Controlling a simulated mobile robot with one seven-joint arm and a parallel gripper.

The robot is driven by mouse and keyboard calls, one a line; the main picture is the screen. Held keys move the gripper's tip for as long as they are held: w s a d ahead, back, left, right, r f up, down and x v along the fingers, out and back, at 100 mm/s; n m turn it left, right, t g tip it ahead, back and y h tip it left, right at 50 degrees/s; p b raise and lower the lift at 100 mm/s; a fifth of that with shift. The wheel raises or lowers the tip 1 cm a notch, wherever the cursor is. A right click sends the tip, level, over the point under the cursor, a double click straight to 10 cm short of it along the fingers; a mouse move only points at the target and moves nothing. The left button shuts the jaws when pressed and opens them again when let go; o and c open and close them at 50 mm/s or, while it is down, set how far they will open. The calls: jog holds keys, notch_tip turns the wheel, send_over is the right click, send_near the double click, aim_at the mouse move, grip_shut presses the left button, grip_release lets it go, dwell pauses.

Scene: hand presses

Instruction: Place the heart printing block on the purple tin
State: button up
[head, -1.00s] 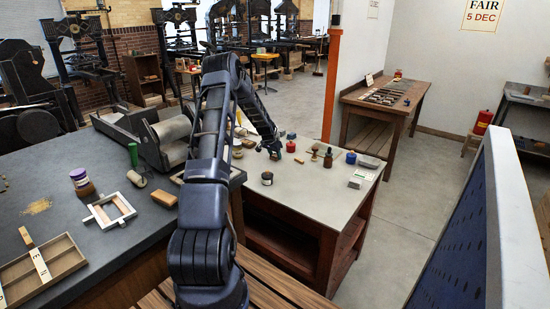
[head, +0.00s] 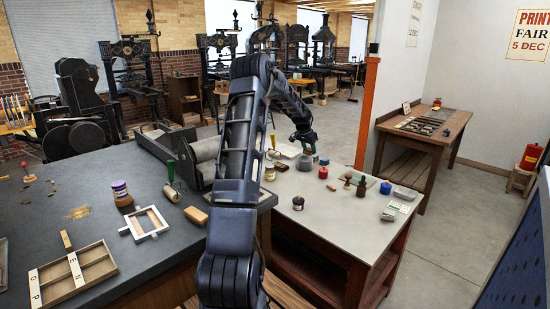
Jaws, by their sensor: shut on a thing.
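My gripper (head: 308,148) is at the far side of the pale-topped bench, above its surface. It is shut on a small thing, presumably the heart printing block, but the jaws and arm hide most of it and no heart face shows. Below the gripper stands a small grey-purple round thing (head: 305,162), possibly the purple tin; it is too small to be sure. The gripper appears apart from it, though the gap is hard to judge.
On the pale bench (head: 338,220) stand a red tin (head: 323,172), a blue tin (head: 385,187), a dark jar (head: 298,203) and a brown bottle (head: 361,188). The dark counter at left holds a purple-lidded jar (head: 121,192), a white frame (head: 146,222) and a wooden tray (head: 75,277).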

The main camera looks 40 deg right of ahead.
jog(key=shift+r, duration=0.3)
notch_tip(320, 180, up, 25)
jog(key=w+a+n+t+y, duration=0.25)
jog(key=w+a+n, duration=0.65)
jog(key=w+a, duration=2.5)
jog(key=n+t+y, duration=0.2)
jog(key=n, duration=0.7)
send_over(118, 182)
jog(key=s, duration=0.2)
notch_tip(118, 182, down, 25)
jog(key=shift+w+a+r, duration=0.1)
jog(key=shift+w, duration=0.05)
